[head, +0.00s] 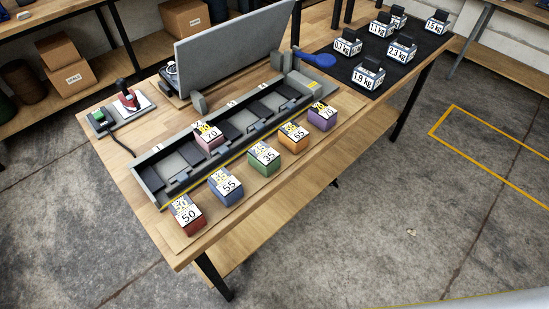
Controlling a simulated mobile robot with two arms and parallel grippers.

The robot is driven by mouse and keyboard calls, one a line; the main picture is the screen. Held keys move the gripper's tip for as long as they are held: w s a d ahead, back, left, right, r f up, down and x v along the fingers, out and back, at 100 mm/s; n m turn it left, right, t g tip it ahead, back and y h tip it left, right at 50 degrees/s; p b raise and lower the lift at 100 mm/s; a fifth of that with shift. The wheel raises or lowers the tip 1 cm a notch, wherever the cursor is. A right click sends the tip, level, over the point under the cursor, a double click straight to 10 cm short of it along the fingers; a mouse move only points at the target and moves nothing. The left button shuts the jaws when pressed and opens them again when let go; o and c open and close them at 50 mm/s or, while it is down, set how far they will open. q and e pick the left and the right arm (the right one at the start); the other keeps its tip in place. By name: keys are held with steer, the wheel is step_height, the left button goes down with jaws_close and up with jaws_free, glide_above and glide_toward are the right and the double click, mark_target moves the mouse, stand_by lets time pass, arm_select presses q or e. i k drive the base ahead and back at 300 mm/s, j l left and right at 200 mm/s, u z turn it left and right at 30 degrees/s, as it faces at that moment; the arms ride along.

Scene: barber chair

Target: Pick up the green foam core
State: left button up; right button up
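The green foam core (264,157) is a small block with a white label reading 35. It stands on the wooden table (188,251) in front of the long grey tray (177,202), in the middle of a row of coloured blocks. The blue block (226,186) marked 55 is to its left and the orange block (293,136) marked 65 to its right, both apart from it. Neither of my grippers shows in the head view.
A red block (187,214) and a purple block (322,116) end the row; a pink block (209,137) sits in the tray. Labelled weights (369,73) stand on a black mat. A grey upright panel (235,48) rises behind the tray. The floor in front is clear.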

mark_target(262, 157)
steer(key=k+j+z, duration=0.15)
steer(key=j+z, duration=0.35)
steer(key=k+j+z, duration=0.2)
steer(key=z, duration=0.3)
steer(key=k+j+z, duration=0.25)
steer(key=z, duration=0.25)
